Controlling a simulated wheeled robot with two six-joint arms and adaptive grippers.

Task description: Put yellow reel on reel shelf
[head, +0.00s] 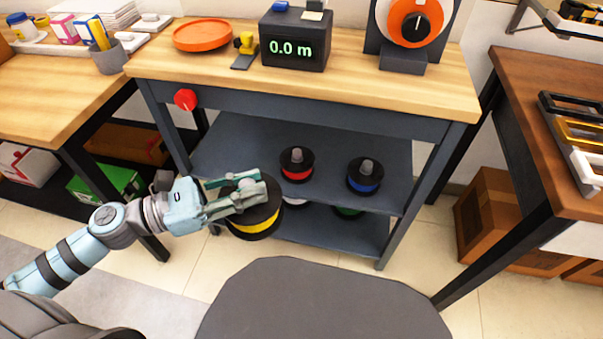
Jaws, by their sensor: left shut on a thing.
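The yellow reel (262,228), a black spool with a yellow band, is held by my left gripper (252,190). The gripper's fingers lie across the top of the reel and are shut on it. The reel is in front of the left part of the reel shelf (340,143), a dark grey shelf under the wooden bench. A red reel (296,165) and a blue reel (365,176) stand on the upper shelf board. My right gripper is not in view.
On the lower board (350,237) more reels show partly, one with a green band (348,212). The bench top (200,75) carries a black display box (296,38) and an orange dish (202,35). A grey chair seat (320,300) stands in front. Tables flank the bench.

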